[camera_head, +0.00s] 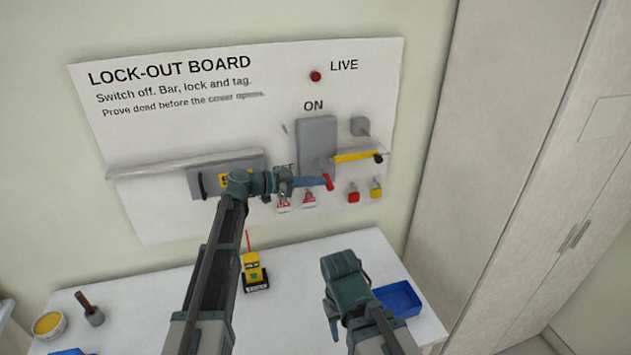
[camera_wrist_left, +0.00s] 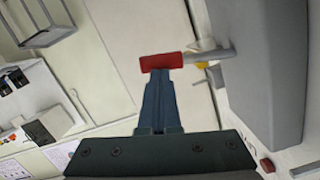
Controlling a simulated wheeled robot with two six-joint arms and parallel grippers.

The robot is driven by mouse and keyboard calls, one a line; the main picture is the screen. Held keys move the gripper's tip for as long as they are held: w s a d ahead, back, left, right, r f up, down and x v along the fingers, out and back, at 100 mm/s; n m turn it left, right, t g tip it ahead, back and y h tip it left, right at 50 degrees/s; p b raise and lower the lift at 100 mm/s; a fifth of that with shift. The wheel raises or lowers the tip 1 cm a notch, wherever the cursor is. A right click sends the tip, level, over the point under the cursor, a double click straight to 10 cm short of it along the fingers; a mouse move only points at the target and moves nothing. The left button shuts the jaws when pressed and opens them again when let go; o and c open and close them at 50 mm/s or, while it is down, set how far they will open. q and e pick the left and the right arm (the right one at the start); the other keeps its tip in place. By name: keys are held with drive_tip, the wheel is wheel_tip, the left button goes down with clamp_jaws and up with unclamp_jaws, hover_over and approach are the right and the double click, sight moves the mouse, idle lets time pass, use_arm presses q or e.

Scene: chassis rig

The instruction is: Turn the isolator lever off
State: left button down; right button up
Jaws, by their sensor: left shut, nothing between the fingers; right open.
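The isolator is a grey box (camera_head: 318,138) on the lock-out board, with "ON" printed above it. Its lever has a red grip (camera_head: 328,181), seen by the box's lower end in the head view. In the left wrist view the red grip (camera_wrist_left: 161,62) sits on a grey rod (camera_wrist_left: 208,55) coming out of the box (camera_wrist_left: 262,60). My left gripper (camera_head: 322,181) is shut and empty, its fingertips right at the red grip; whether they touch I cannot tell. My right gripper (camera_head: 343,274) is open and empty, low over the bench.
A red lamp (camera_head: 315,76) is beside "LIVE". A yellow bar (camera_head: 356,156), a red padlock (camera_head: 353,196) and a yellow padlock (camera_head: 376,190) are right of the isolator. A yellow tester (camera_head: 252,265) and blue tray (camera_head: 400,298) are on the bench (camera_head: 150,290).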

use_arm(q)
drive_tip(key=shift+w+a+f+m+t+b, duration=0.1)
drive_tip(key=shift+w+f+m+t+b, duration=0.15)
drive_tip(key=shift+f+m+b, duration=0.6)
drive_tip(key=shift+w+f+m+t+b, duration=0.25)
drive_tip(key=shift+f+m+b, duration=0.3)
drive_tip(key=shift+f+b, duration=0.45)
use_arm(e)
drive_tip(key=shift+f, duration=2.15)
use_arm(q)
drive_tip(key=shift+f, duration=0.2)
use_arm(e)
drive_tip(key=shift+f, duration=0.1)
